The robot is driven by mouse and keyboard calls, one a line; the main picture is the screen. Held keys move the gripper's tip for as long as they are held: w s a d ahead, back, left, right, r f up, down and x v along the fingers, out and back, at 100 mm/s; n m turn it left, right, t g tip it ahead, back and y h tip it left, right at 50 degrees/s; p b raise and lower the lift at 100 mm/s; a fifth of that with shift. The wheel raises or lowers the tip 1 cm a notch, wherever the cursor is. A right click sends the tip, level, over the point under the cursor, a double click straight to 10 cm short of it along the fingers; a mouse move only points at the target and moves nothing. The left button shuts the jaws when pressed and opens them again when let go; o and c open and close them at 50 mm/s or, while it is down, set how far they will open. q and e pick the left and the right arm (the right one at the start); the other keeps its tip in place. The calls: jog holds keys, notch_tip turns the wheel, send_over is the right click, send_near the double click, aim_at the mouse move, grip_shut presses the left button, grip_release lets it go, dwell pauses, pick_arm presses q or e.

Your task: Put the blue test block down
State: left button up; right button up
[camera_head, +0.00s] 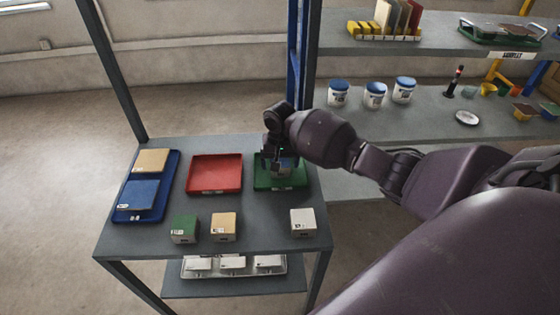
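My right gripper (279,160) comes in from the right and points down over the green tray (264,184) at the right end of the grey table. A small block (284,168), partly hidden, is between or just under its fingers; it looks bluish with a pale label. I cannot tell whether the fingers grip the block or whether it touches the tray floor. My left gripper is not in view.
A red tray (215,173) is beside the green one. A blue tray (126,213) holds a tan and a blue tile. Green (184,229), tan (224,227) and white (303,223) blocks stand along the front. A shelf (440,121) with jars is behind.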

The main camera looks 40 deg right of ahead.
notch_tip(320, 180, up, 6)
jog(key=shift+f+p, duration=0.25)
jog(key=shift+p, duration=0.6)
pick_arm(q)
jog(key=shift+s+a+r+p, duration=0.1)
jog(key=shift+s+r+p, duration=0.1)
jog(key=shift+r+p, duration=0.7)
pick_arm(e)
notch_tip(320, 180, up, 7)
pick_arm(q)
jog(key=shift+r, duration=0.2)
pick_arm(e)
jog(key=shift+f, duration=0.15)
jog(key=shift+s, duration=0.1)
